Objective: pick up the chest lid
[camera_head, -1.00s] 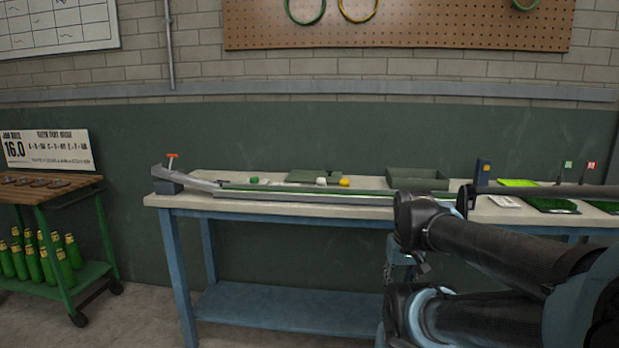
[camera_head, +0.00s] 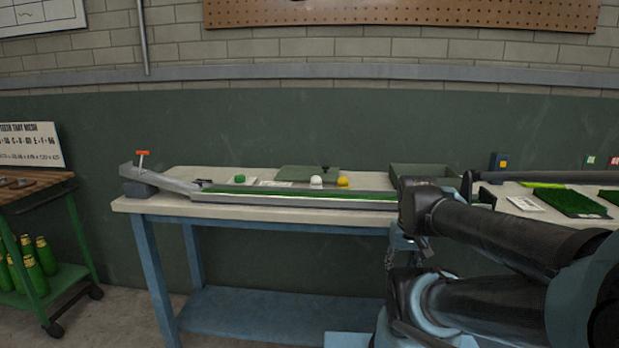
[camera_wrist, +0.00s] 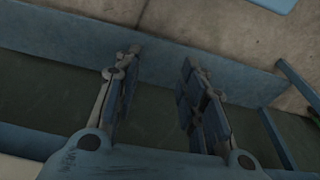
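A flat dark green panel, which looks like the chest lid (camera_head: 308,173), lies on the bench top behind a long metal ramp in the head view. An open green box, likely the chest (camera_head: 421,169), stands to its right, partly hidden by my arm. My gripper (camera_wrist: 158,88) is open and empty in the wrist view, its fingers well apart and pointing down over the lower part of the bench. Neither lid nor chest shows in the wrist view.
The long ramp (camera_head: 300,197) runs along the front of the bench (camera_head: 170,207). A green object (camera_head: 239,178), a white ball (camera_head: 316,181) and a yellow ball (camera_head: 343,182) lie near the lid. A bottle cart (camera_head: 75,275) stands left. Turf samples (camera_head: 570,203) lie right.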

